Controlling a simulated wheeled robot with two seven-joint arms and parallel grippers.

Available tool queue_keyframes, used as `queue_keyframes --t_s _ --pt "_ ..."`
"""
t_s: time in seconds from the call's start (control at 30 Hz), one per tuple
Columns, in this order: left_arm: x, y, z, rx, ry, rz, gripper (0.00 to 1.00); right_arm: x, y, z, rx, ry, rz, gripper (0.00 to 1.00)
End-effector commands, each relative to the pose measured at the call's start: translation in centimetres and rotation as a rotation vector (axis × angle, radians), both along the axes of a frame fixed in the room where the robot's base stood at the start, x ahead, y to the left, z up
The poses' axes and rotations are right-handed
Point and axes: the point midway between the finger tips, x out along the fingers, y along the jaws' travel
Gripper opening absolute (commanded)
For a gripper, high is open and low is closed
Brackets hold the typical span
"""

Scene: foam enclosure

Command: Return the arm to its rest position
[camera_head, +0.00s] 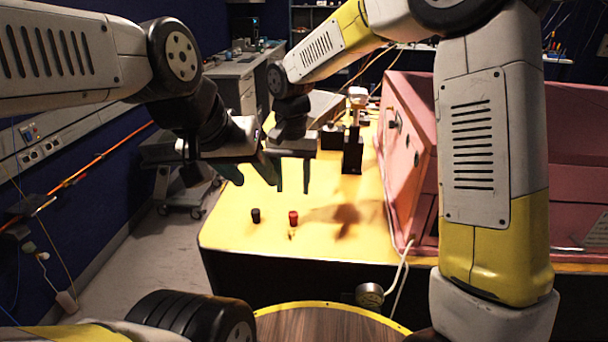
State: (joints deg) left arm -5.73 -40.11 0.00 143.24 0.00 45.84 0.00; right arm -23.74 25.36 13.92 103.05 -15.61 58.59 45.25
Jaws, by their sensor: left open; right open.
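My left arm comes in from the left, and its gripper (248,170) hangs over the left part of the yellow table (240,238), its greenish fingers apart with nothing seen between them. My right arm rises at the right, bends over at the top and reaches left. Its gripper (292,177) points down over the table, fingers apart and empty, close beside the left gripper in the picture. I cannot tell whether the two grippers touch. A small black cylinder (255,215) and a small red-topped piece (293,217) stand on the table below them.
A pink foam enclosure (410,150) stands on the right of the table, partly behind my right arm. A black device (352,152) stands behind the grippers, near a white-topped one (358,97). A white cable (391,215) runs along the enclosure. The table's front left is clear.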

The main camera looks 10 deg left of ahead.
Motion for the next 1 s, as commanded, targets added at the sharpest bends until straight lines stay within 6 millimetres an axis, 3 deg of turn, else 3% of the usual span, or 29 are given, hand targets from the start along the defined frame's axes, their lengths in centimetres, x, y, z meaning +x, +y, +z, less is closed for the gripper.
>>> queue_keyframes --t_s 0.17,0.5,0.8,1.0 --pt "0.0 0.0 0.0 0.000 0.000 0.000 0.47 -0.4 -3.1 3.0 0.023 -0.045 0.002 0.47" --pt "0.0 0.0 0.0 0.000 0.000 0.000 0.47 -5.1 -14.0 10.0 0.106 -0.224 0.021 0.47" --pt "0.0 0.0 0.0 0.000 0.000 0.000 0.47 -11.7 -21.2 12.4 0.160 -0.407 0.034 0.47" --pt "0.0 0.0 0.0 0.000 0.000 0.000 0.47 -15.1 -23.5 12.4 0.178 -0.507 0.042 0.47"
